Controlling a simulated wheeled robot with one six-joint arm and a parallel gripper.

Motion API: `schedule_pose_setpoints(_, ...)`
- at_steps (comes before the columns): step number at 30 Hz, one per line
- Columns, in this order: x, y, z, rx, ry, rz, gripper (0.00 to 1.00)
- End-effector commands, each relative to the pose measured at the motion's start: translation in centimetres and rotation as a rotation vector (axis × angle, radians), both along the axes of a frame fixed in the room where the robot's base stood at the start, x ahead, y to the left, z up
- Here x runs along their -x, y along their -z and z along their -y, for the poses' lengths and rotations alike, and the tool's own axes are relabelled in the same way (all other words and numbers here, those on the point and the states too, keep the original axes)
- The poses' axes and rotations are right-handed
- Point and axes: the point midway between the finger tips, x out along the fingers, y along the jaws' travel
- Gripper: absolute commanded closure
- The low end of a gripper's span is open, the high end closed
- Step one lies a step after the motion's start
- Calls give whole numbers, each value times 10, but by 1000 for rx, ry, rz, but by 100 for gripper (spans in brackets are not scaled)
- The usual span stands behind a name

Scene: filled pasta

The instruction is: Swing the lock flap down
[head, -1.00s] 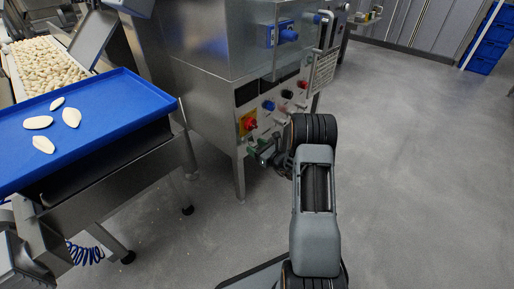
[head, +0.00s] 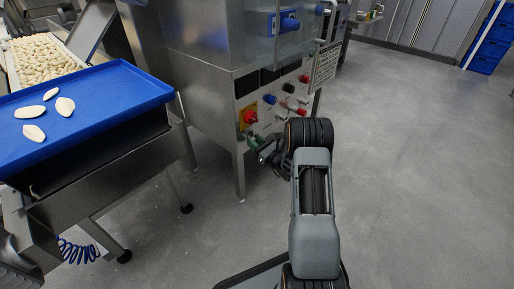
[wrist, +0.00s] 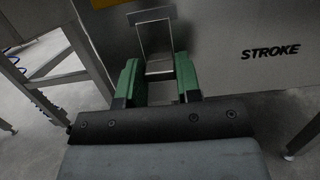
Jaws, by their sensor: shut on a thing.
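The lock flap (wrist: 157,45) is a grey metal plate on the machine front, seen in the wrist view between the green fingers of my gripper (wrist: 158,70). The fingers are shut on it, one on each side. Its bent upper edge stands above the fingertips. In the head view my gripper (head: 263,152) is at the lower part of the machine's front panel, below the red knob (head: 250,117). The flap itself is too small and covered to make out there.
The steel machine (head: 205,85) carries several coloured knobs and a panel marked STROKE (wrist: 270,50). A blue tray (head: 110,95) with several pale pasta pieces stands on a steel frame at left. Open grey floor (head: 420,170) lies to the right.

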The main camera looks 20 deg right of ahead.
Motion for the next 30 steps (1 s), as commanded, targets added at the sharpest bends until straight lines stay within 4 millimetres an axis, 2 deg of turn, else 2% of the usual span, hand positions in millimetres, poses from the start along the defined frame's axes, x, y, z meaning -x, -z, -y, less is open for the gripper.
schedule_pose_setpoints(1,-1,6,0,-8,1,19,92)
schedule_pose_setpoints(12,-2,1,0,-21,3,46,92)
schedule_pose_setpoints(13,-2,1,0,-21,3,46,67)
schedule_pose_setpoints(20,-2,1,-1,-20,2,45,45)
schedule_pose_setpoints(21,-2,1,-1,-20,1,45,43)
schedule_pose_setpoints(30,1,2,1,-20,2,43,43)
